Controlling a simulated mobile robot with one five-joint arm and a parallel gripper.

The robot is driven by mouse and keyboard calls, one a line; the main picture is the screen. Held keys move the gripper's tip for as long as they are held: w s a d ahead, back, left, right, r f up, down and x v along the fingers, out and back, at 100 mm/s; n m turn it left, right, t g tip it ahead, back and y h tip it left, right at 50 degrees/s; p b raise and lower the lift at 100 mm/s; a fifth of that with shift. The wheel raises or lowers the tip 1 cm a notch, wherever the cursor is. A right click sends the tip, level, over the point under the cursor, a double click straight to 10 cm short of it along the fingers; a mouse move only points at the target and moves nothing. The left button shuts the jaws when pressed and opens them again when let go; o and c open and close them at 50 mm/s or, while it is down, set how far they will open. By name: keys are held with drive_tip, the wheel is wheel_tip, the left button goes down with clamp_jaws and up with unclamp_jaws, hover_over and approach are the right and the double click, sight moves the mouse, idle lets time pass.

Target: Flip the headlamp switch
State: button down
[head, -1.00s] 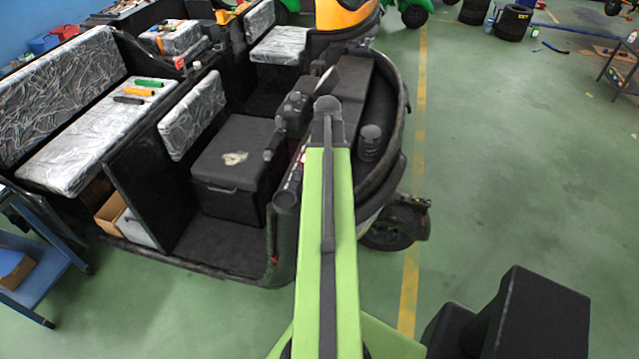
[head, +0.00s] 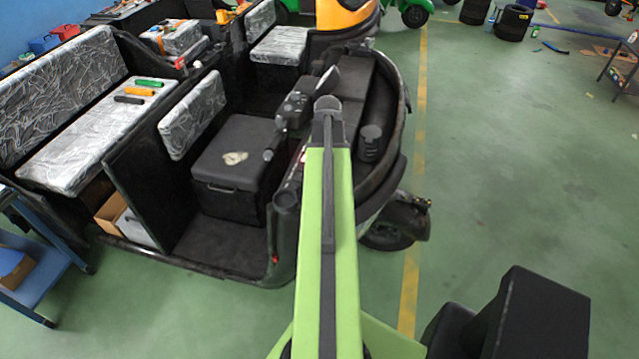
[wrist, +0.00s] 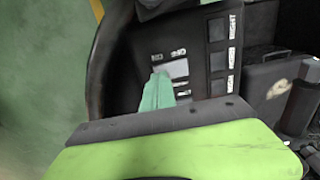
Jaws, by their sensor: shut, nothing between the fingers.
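In the wrist view my gripper (wrist: 157,92) shows as teal fingers held together, with nothing between them. The fingertips are in front of the rickshaw's dark dashboard panel (wrist: 138,62). They overlap the lower left of a pale rectangular switch plate (wrist: 176,68), with small white labels above it. I cannot tell whether they touch it. To its right is a column of dark square switches (wrist: 217,58) with sideways white labels, the top one reading "RIGHT". The lower labels are too blurred to identify the headlamp switch surely. In the head view my arm hides the gripper and panel.
The open black rickshaw (head: 282,245) stands left of and behind my arm. A black box (head: 228,180) sits on its floor, and a front wheel (head: 385,237) shows at right. A blue trolley (head: 40,285) is at far left. Green floor at right is mostly clear.

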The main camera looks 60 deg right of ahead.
drive_tip(key=shift+f+b, duration=0.85)
drive_tip(key=shift+f, duration=0.05)
drive_tip(key=shift+r, duration=0.1)
idle(0.3)
wheel_tip(320, 180, up, 7)
drive_tip(key=p, duration=0.7)
drive_tip(key=w+a+f+n+b, duration=0.3)
drive_tip(key=w+a+f+b, duration=0.1)
drive_tip(key=w+a, duration=0.7)
drive_tip(key=w+a+f+n+b, duration=0.3)
drive_tip(key=w+a+f+b, duration=0.1)
drive_tip(key=w+a, duration=0.75)
drive_tip(key=a+f+n+b, duration=0.2)
drive_tip(key=a+n, duration=0.2)
drive_tip(key=a, duration=1)
drive_tip(key=a+f+n+b, duration=0.3)
drive_tip(key=a+n, duration=0.1)
drive_tip(key=a, duration=1)
drive_tip(key=shift+s+a+f+n, duration=0.15)
drive_tip(key=shift+s+a+n, duration=0.05)
drive_tip(key=shift+a+n, duration=0.1)
